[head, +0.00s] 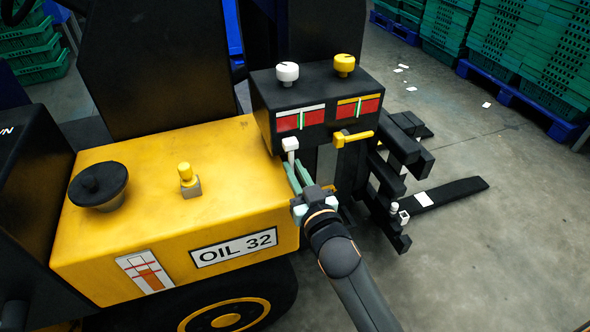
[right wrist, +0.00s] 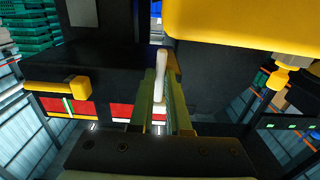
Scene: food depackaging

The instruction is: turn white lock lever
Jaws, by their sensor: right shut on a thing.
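The white lock lever (head: 290,147) sits on the lower left of the front of a black control box (head: 313,92). My right gripper (head: 294,170) reaches up to it from below, its greenish fingers shut on the lever. In the right wrist view the white lever (right wrist: 160,75) stands between the fingers (right wrist: 160,105), pointing up in the picture. The fingers hide part of the lever in both views. A yellow lever (head: 353,138) sticks out to the right of it on the same box. My left gripper is not in view.
A white knob (head: 287,72) and a yellow knob (head: 344,64) top the box. The yellow machine body (head: 130,235), labelled OIL 32, has a black cap (head: 98,186) and a yellow knob (head: 187,175). Green crates (head: 525,50) stand at the back right; the floor (head: 480,250) at right is mostly clear.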

